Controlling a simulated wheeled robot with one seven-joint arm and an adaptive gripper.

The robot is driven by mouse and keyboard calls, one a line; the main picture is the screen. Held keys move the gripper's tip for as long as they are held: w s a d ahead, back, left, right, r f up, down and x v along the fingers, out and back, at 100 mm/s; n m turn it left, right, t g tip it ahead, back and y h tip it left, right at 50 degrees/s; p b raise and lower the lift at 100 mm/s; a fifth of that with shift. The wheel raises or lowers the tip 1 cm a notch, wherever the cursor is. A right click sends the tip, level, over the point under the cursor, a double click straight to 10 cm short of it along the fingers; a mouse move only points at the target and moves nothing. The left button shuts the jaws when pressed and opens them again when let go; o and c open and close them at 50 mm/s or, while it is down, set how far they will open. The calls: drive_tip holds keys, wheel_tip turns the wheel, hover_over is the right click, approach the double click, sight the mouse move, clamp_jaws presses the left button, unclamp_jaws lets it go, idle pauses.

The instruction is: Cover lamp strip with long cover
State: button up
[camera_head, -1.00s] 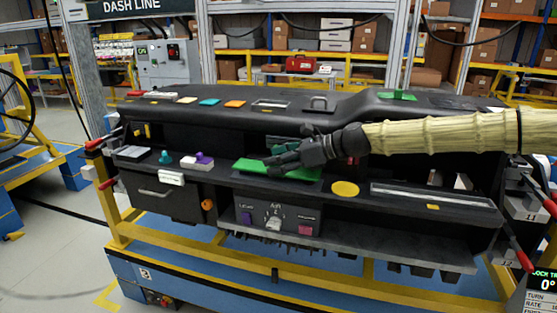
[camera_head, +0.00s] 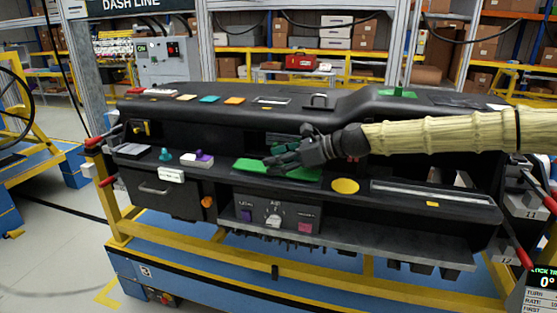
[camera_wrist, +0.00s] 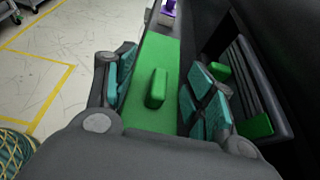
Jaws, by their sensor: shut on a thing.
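The long cover (camera_head: 250,165) is a flat green plate with a raised green grip, lying on the dashboard's front ledge. In the wrist view the long cover (camera_wrist: 152,52) runs between my fingers, with its raised grip in the middle. In the wrist view my gripper (camera_wrist: 160,92) has teal finger pads on either side of the plate. The lamp strip (camera_head: 420,192) is a pale bar in a dark recess to the right, uncovered.
A yellow disc (camera_head: 345,186) lies between my gripper and the lamp strip. A white block with a purple piece (camera_head: 198,160) and a teal knob (camera_head: 165,155) are on the left ledge. The dark dashboard (camera_head: 330,107) rises behind my gripper.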

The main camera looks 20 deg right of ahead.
drive_tip(key=shift+f, duration=0.1)
drive_tip(key=o, duration=1.1)
drive_tip(key=shift+s+d, duration=0.1)
drive_tip(key=shift+d, duration=0.05)
drive_tip(key=shift+v, duration=5.7)
drive_tip(key=shift+s+d, duration=0.1)
drive_tip(key=shift+d, duration=0.05)
